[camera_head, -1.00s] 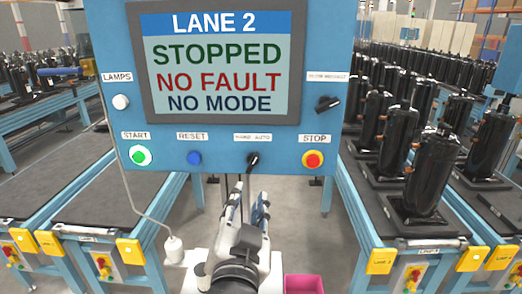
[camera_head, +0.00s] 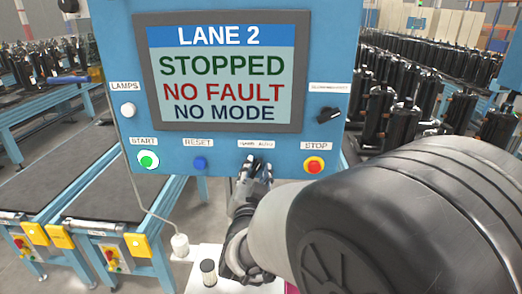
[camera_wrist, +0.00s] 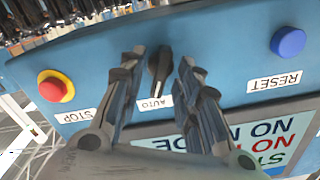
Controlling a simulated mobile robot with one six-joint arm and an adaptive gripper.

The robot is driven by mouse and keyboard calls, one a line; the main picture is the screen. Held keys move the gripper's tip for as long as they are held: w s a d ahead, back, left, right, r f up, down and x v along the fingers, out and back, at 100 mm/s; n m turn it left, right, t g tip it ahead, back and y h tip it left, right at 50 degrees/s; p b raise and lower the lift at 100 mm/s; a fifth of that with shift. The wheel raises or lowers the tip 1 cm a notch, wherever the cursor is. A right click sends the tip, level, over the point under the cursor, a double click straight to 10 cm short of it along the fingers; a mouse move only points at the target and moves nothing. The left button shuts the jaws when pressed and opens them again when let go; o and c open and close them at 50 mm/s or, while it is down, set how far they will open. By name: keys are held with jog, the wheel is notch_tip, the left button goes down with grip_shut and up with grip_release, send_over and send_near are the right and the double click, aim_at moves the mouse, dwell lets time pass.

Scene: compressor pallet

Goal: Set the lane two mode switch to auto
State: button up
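The blue lane 2 panel (camera_head: 228,150) carries a screen (camera_head: 222,75) reading STOPPED, NO FAULT, NO MODE. The black mode switch (camera_wrist: 159,68) shows in the upside-down wrist view, above a partly covered label that reads AUTO (camera_wrist: 155,101). My gripper (camera_wrist: 161,62) is open, one finger on each side of the switch knob, with visible gaps. In the head view my gripper (camera_head: 256,166) is at the panel under the mode label (camera_head: 256,142) and mostly hides the switch. Finger depth relative to the knob is hard to judge.
The red stop button (camera_head: 314,166) is right of my gripper, the blue reset button (camera_head: 200,163) and green start button (camera_head: 148,160) left. Another black selector (camera_head: 323,115) is higher right.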

jog(key=shift+w, duration=0.25)
jog(key=shift+c, duration=0.5)
grip_shut()
